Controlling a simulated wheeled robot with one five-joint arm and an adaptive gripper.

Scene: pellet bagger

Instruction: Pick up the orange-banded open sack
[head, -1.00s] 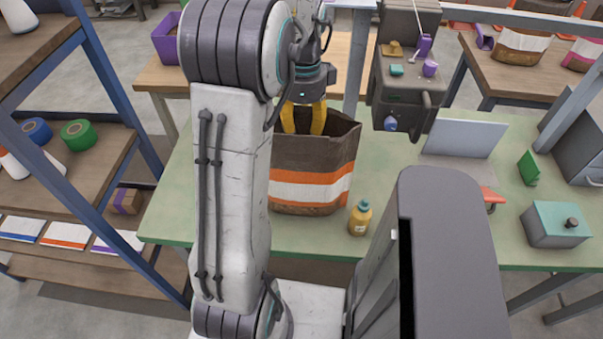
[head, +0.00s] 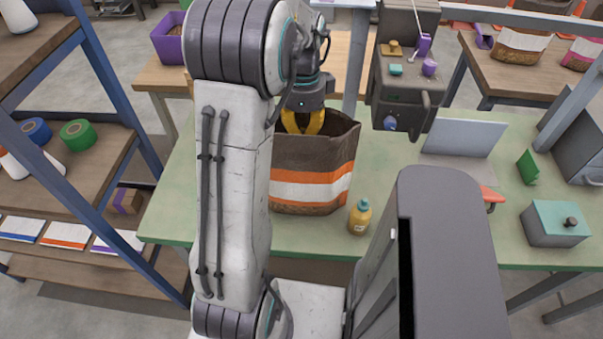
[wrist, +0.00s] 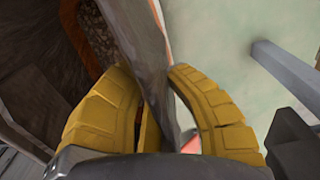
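The orange-banded open sack (head: 312,177) stands upright on the green table, dark brown with orange and white bands and its mouth open at the top. My gripper (head: 303,124) is at the sack's mouth, with its yellow fingers curved inward. In the wrist view the sack's wall (wrist: 150,70) runs between the two fingers of my gripper (wrist: 158,90), one finger on the inner side and one on the outer side. The fingers are shut on this wall near their tips. Brown grainy matter shows inside the sack. My arm hides the sack's left edge in the head view.
A yellow bottle (head: 359,217) stands just right of the sack. The grey bagging machine (head: 407,80) is close behind on the right. A laptop-like panel (head: 464,139) and a teal-topped box (head: 555,224) are farther right on the green table (head: 400,250). A blue-framed shelf (head: 110,80) stands left.

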